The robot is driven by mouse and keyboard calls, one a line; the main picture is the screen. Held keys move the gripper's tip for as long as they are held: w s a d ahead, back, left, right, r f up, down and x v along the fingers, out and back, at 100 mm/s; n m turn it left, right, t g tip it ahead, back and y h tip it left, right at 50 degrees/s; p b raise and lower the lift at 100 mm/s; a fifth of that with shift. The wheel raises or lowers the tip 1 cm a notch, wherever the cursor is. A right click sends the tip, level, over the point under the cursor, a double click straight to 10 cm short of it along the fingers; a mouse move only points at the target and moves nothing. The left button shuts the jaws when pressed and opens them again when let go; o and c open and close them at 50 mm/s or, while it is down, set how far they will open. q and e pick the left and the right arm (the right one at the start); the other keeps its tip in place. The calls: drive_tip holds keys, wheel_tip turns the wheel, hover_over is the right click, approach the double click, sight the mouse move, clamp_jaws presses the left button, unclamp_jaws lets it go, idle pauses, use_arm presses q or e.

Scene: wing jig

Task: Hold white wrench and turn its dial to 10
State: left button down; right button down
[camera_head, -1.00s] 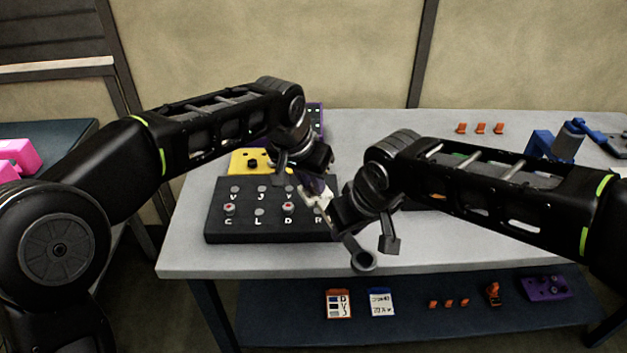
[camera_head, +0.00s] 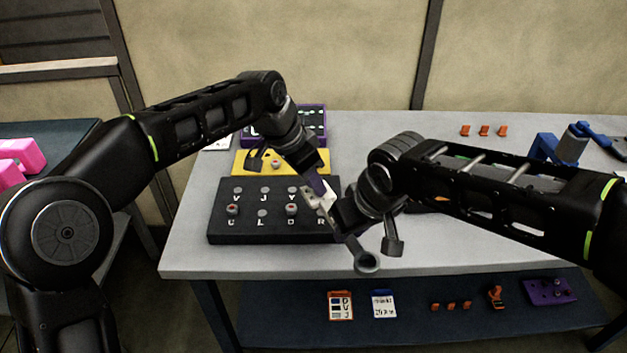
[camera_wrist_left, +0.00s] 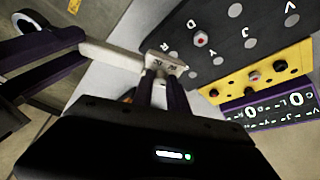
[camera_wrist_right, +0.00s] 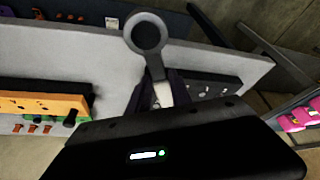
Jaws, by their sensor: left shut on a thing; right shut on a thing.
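The white wrench (camera_head: 327,200) is held in the air between my two grippers, over the front right part of a black lettered board. Its white shaft (camera_wrist_left: 115,54) shows in the left wrist view, and its dark ring (camera_wrist_right: 146,33) shows in the right wrist view. My left gripper (camera_wrist_left: 163,77) is shut on the wrench's white end block, which carries small dark marks that I cannot read. The dial's setting cannot be read.
The black board (camera_head: 225,225) with knobs and letters lies under the wrench. Behind it are a yellow block (camera_head: 243,165) and a purple-edged display panel (camera_head: 317,120). Several orange pieces (camera_head: 484,131) and a blue device (camera_head: 543,147) stand at the back right. A lower shelf (camera_head: 410,320) holds cards.

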use_arm(q)
drive_tip(key=c, duration=1.3)
unclamp_jaws()
drive_tip(key=shift+n, duration=0.3)
